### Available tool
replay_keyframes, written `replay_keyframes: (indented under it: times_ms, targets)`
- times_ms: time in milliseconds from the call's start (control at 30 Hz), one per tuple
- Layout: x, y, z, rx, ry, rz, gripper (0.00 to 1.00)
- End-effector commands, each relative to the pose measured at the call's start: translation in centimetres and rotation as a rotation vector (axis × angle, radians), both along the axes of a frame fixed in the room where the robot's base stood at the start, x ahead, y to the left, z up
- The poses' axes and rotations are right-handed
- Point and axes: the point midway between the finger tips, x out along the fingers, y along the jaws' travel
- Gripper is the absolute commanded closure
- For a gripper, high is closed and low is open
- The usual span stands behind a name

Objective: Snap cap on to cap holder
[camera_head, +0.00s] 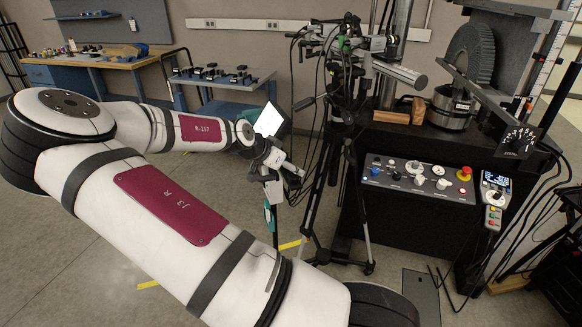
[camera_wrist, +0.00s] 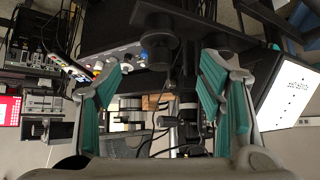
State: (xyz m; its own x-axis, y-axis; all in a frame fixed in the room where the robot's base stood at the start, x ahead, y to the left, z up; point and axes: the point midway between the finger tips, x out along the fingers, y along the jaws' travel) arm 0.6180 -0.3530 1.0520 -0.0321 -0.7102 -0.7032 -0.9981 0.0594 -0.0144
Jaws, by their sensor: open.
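I cannot pick out the cap or the cap holder for certain in either view. My gripper (camera_wrist: 160,66) is open, with its two teal-padded fingers spread left and right in the wrist view. Nothing is held between the fingers. In the head view my gripper (camera_head: 272,188) is small and partly hidden, hanging at the end of my arm left of the black tripod (camera_head: 342,130). Dark tripod parts (camera_wrist: 165,28) show beyond and between the fingers in the wrist view; their distance is hard to judge.
A black test machine with a knobbed control panel (camera_head: 418,180) stands right of the tripod, cables hanging beside it. A blue cart (camera_head: 222,80) with small black fixtures and a wooden workbench (camera_head: 110,62) stand behind. A white panel (camera_wrist: 287,88) is right of the fingers. Floor at left is clear.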

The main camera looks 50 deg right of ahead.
Motion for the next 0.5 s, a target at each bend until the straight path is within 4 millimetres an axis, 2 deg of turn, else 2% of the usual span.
replay_keyframes:
  times_ms: [500]
  targets:
    - [0.0,2.1,2.1,0.000,0.000,0.000,0.38]
